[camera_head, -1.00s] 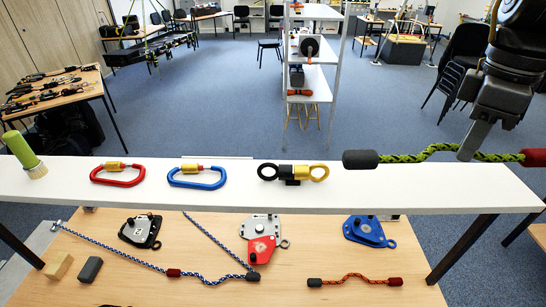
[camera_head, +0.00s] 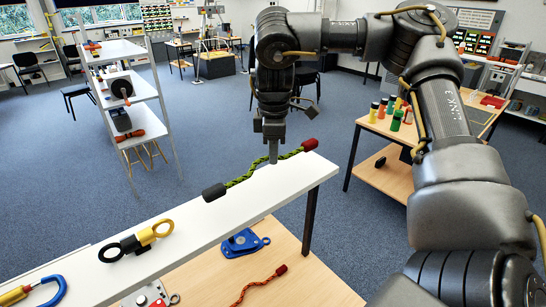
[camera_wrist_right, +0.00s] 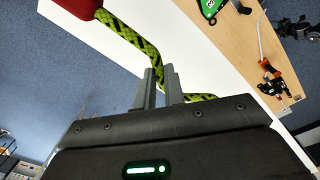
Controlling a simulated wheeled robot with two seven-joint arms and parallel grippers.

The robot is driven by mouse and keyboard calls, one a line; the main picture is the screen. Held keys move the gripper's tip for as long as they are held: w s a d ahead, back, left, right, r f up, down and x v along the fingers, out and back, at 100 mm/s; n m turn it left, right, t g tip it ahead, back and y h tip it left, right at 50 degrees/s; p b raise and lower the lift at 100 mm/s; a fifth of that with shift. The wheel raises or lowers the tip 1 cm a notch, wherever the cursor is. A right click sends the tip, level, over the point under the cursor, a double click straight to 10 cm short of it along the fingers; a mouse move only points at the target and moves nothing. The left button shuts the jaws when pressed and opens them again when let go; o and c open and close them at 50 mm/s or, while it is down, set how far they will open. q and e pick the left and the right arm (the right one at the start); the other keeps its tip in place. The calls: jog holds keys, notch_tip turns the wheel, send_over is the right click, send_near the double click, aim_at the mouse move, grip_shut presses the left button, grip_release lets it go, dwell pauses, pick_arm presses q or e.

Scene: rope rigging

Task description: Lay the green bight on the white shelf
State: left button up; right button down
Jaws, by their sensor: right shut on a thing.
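The green bight (camera_head: 240,180) is a short green-and-black rope with a black end (camera_head: 214,192) and a red end (camera_head: 309,144). It lies along the far edge of the white shelf (camera_head: 225,220), near the shelf's right end. My right gripper (camera_head: 273,156) points down and is shut on the rope's middle. In the right wrist view the green rope (camera_wrist_right: 130,35) passes between the two fingers (camera_wrist_right: 160,92). I cannot tell whether the rope touches the shelf. My left gripper is not in view.
A black-and-yellow shackle (camera_head: 135,241) and a blue carabiner (camera_head: 45,292) are on the shelf to the left. Another table with bottles (camera_head: 397,120) stands at the right.

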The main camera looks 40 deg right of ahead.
aim_at(273, 176)
jog(key=w+f, duration=0.1)
jog(key=w+d+f, duration=0.1)
jog(key=shift+d+f, duration=0.2)
jog(key=shift+f, duration=0.2)
jog(key=shift+d+f+p, duration=0.2)
jog(key=shift+f+p, duration=0.15)
jog(key=shift+p, duration=0.1)
jog(key=shift+w+f+p, duration=0.1)
jog(key=shift+f+p, duration=0.55)
jog(key=shift+f, duration=0.85)
jog(key=c, duration=1.5)
grip_release()
